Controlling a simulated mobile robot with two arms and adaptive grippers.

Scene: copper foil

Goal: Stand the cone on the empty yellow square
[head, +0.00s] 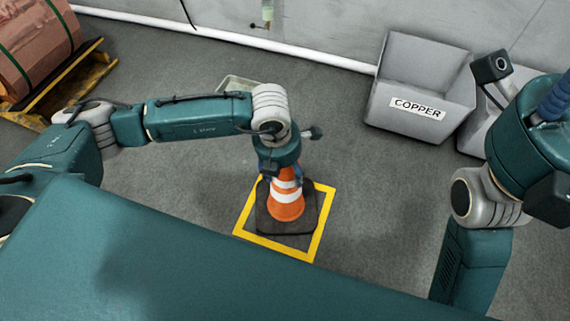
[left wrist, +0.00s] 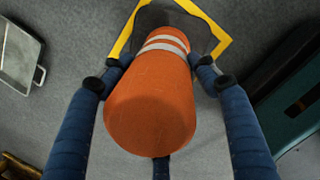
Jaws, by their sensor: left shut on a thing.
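The orange cone (head: 285,206) with white bands and a dark square base stands upright inside the yellow square (head: 273,247) outlined on the floor. Its base lies within the outline; I cannot tell whether it touches the floor. My left gripper (head: 279,176) is above the cone, its fingers shut around the upper part. In the left wrist view the blue fingers of the left gripper (left wrist: 158,72) close on the cone (left wrist: 150,110) from several sides, with part of the yellow square (left wrist: 218,38) beyond. A blue finger of my right gripper (head: 556,96) shows at the right edge; its opening is unclear.
A grey bin labelled COPPER (head: 424,72) stands at the back right, with another grey bin partly hidden beside it. A shallow tray (head: 238,84) lies behind my left arm. A copper roll (head: 36,40) rests on a yellow pallet (head: 75,78) at the left. Floor around the square is clear.

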